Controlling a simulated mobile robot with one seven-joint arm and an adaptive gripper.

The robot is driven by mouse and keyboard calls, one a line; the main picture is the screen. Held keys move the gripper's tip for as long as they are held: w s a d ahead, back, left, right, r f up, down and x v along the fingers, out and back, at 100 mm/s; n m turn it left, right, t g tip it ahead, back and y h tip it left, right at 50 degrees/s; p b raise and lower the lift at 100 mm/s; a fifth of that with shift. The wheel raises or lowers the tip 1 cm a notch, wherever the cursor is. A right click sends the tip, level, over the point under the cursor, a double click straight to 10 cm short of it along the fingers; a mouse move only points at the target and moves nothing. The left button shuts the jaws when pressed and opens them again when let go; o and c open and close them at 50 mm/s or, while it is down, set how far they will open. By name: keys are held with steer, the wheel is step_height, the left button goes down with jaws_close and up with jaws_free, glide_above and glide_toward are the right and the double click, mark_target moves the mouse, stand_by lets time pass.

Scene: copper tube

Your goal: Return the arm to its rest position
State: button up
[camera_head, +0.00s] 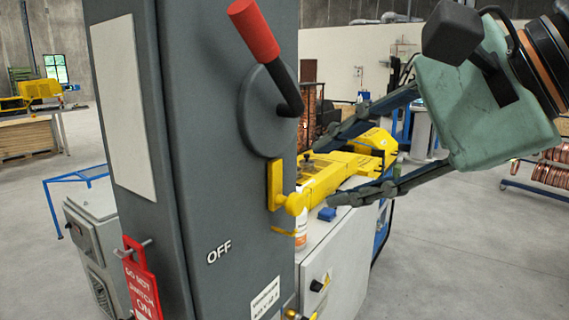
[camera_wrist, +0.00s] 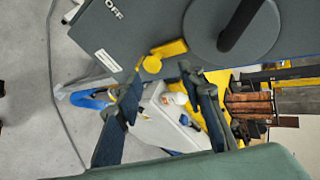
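My gripper (camera_head: 345,165) is open, with its two fingers spread and nothing between them. In the head view it reaches in from the upper right and points left at the grey cabinet. Its fingertips are apart from the yellow latch (camera_head: 276,187) on the cabinet's side. In the wrist view the gripper (camera_wrist: 158,92) is also open, with the latch's yellow knob (camera_wrist: 151,64) just beyond the fingers. The rest of my arm is mostly out of view.
The grey switch cabinet (camera_head: 185,215) fills the left middle, with a red-handled lever (camera_head: 254,30) and a red tag (camera_head: 141,285). A yellow machine (camera_head: 340,170) on a white cabinet (camera_head: 335,265) stands behind the gripper. Copper coils (camera_head: 553,172) are at right. The floor at lower right is clear.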

steer(key=d+f+n+h, duration=0.2)
steer(key=f+n, duration=0.2)
steer(key=f, duration=0.5)
steer(key=d+f+n+g+h, duration=0.1)
steer(key=d+f+n+h, duration=0.1)
steer(key=f, duration=0.8)
steer(key=d+f+n+g+h, duration=0.1)
steer(key=d+f+n+h, duration=0.2)
steer(key=f, duration=0.7)
steer(key=n, duration=0.2)
steer(key=shift+s+n+h, duration=0.3)
steer(key=shift+s+n, duration=0.1)
steer(key=shift+a, duration=0.15)
